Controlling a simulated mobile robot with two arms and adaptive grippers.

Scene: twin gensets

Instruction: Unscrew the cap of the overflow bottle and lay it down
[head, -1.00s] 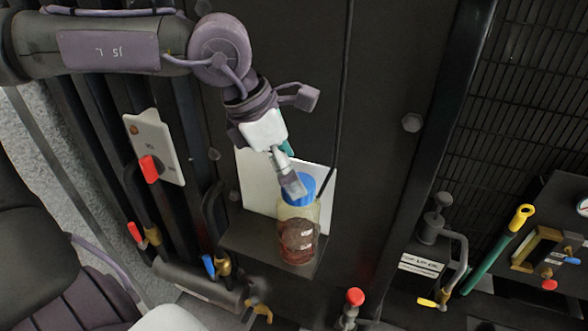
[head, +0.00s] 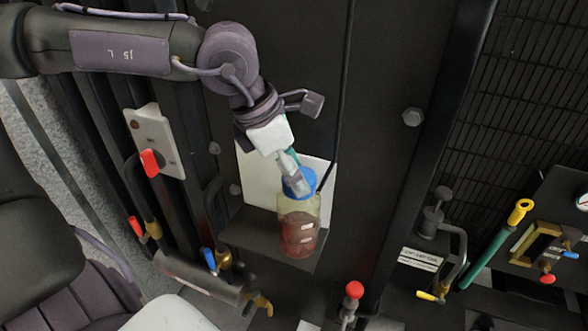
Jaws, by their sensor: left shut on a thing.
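The overflow bottle (head: 299,226) is a clear bottle with reddish liquid, standing on a dark shelf (head: 240,232) in front of a white plate. Its blue cap (head: 306,178) sits at the bottle's top. My left gripper (head: 298,186) comes down from the upper left and is shut on the blue cap. The fingers cover part of the cap, and I cannot tell whether the cap is loose on the neck. My right gripper is not in view.
A white switch panel with a red lever (head: 150,162) is at the left. A red knob (head: 354,289) stands in front. A green lever with a yellow end (head: 497,243) is at the right.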

